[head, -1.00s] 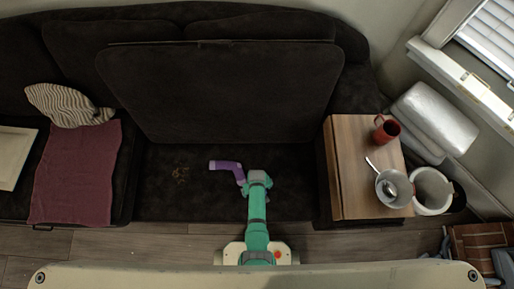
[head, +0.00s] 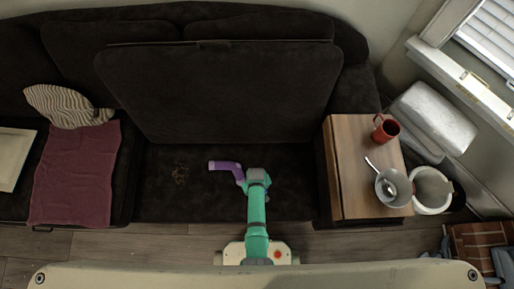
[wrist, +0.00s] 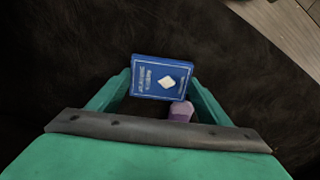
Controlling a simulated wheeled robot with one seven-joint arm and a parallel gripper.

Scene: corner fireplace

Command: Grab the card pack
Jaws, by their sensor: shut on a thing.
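The card pack (wrist: 162,78) is a blue box with a white diamond and white lettering, seen in the wrist view. It sits between the green fingers of my gripper (wrist: 159,86), which is shut on it. Dark sofa fabric lies behind the pack. In the head view, my green arm reaches over the dark seat, and I cannot make out the pack or the fingers there.
At right, a wooden side table (head: 350,185) holds a red mug (head: 386,130) and a metal bowl (head: 394,188). A maroon cloth (head: 75,180) covers the left seat.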

